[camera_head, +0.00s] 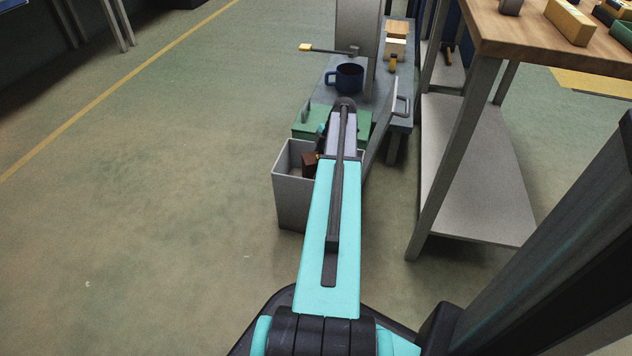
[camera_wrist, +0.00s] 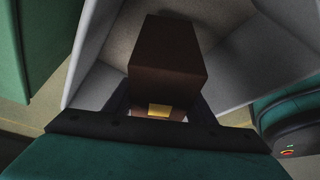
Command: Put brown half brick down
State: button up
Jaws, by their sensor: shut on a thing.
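The brown half brick (camera_wrist: 166,52) is a dark brown block held between the fingers of my gripper (camera_wrist: 164,100) in the wrist view. It also shows as a small reddish-brown shape (camera_head: 309,160) in the head view, at the mouth of a grey open-topped bin (camera_head: 294,203). In the wrist view the bin's pale walls (camera_wrist: 228,72) and floor lie behind the brick. I cannot tell whether the brick touches the bin. My arm hides part of the bin and most of my gripper in the head view.
A green surface (camera_head: 302,131) lies just behind the bin. A low grey bench with a blue mug (camera_head: 347,77) stands beyond it. A wood-topped table (camera_head: 520,40) with bricks stands at the right, with a lower shelf. The floor at the left is clear.

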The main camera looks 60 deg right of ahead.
jog(key=shift+f, duration=0.2)
jog(key=shift+f+b, duration=1.25)
jog(key=shift+f, duration=1.2)
jog(key=shift+f, duration=0.1)
jog(key=o, duration=1.6)
jog(key=shift+c, duration=0.2)
jog(key=p+v, duration=0.5)
jog(key=v, duration=0.7)
jog(key=shift+p, duration=0.4)
